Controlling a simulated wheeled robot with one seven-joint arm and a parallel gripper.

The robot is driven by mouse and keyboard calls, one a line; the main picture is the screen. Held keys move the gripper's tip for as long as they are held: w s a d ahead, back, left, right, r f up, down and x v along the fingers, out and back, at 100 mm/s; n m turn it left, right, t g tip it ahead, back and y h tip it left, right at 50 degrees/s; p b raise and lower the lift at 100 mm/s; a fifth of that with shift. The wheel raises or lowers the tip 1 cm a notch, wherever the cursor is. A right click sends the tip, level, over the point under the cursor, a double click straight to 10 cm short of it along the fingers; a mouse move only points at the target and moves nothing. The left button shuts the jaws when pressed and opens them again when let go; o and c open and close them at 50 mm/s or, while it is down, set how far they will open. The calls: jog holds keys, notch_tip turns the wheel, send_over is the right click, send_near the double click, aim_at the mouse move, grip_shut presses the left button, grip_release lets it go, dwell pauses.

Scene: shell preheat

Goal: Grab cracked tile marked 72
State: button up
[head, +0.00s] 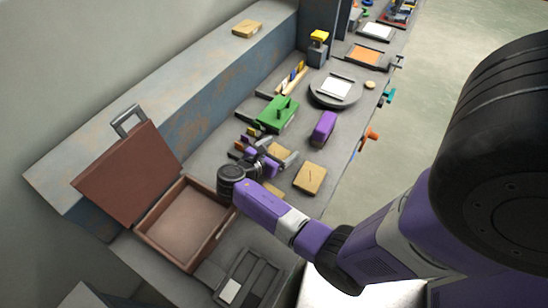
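Three tan tiles show in the head view. One tile (310,179) lies flat near the bench's front edge, with a small dark mark on top. Another tile (279,153) lies just behind it, partly hidden by my gripper. A third tile (247,29) lies on the raised ledge at the back. No number is readable, so I cannot tell which is marked 72. My gripper (281,161) is low over the bench, beside or above the partly hidden tile. Its fingers look spread, and I cannot see anything held between them.
An open brown box (222,228) with its lid raised stands left of my gripper. A green block with a handle (278,113), a purple block (324,128) and a round grey plate (318,98) stand beyond. Small dark and brown pieces (246,141) crowd behind the gripper.

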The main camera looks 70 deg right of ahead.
jog(key=c, duration=1.4)
jog(key=shift+r, duration=0.15)
